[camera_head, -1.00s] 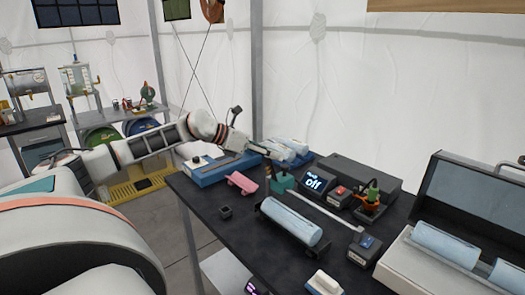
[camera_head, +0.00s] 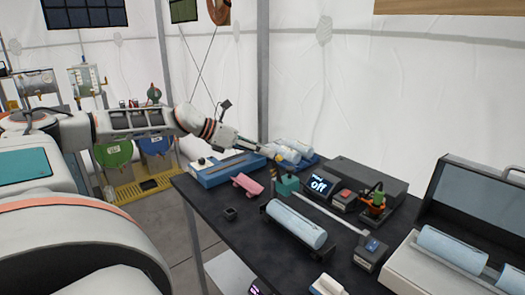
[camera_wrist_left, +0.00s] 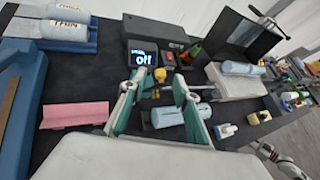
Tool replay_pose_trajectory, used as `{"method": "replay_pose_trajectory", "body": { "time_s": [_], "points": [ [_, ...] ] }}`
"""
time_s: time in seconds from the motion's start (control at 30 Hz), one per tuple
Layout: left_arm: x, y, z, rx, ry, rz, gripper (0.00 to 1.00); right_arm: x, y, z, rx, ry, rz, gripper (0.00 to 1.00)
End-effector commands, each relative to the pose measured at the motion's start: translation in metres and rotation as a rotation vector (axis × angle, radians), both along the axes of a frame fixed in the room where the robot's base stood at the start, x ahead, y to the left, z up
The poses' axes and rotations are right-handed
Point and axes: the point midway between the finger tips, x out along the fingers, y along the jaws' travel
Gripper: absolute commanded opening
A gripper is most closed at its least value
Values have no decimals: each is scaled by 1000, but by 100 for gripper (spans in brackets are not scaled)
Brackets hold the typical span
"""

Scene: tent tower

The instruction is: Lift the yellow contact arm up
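In the head view the yellow part is hard to separate from the fingertips. A dark gripper-like part (camera_wrist_left: 268,152) at the lower right of the wrist view may be my right gripper; its fingers are unclear.
A display reading "off" (camera_head: 320,185) stands right of the teal block. A pink piece (camera_head: 247,184) and a blue tray (camera_head: 225,170) lie left. An open case (camera_head: 455,235) is at right.

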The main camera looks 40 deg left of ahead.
Motion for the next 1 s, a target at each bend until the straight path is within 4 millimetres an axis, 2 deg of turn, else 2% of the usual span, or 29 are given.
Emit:
{"method": "replay_pose_trajectory", "body": {
  "time_s": [0.17,0.3,0.37,0.47,0.6,0.7,0.83,1.0],
  "points": [
    [0,0,0,0,0,0,30,0,0,0,0,0,0,40],
    [0,-7,1,-2,0,-16,0,0,0,-2,1,0,-1,40],
    [-1,-17,4,-2,0,-45,0,0,0,-4,0,0,0,40],
    [-5,-45,12,6,3,-120,0,0,0,-11,0,0,0,40],
    [-21,-83,27,54,22,-232,0,-1,1,-25,-2,3,2,40],
    [-35,-93,36,111,44,-261,0,-2,0,-36,-7,7,2,40],
    [-52,-85,47,188,73,-216,0,-5,-2,-50,-13,15,2,40],
    [-75,-49,60,248,104,-46,0,-8,-4,-67,-19,25,2,40]
  ]
}}
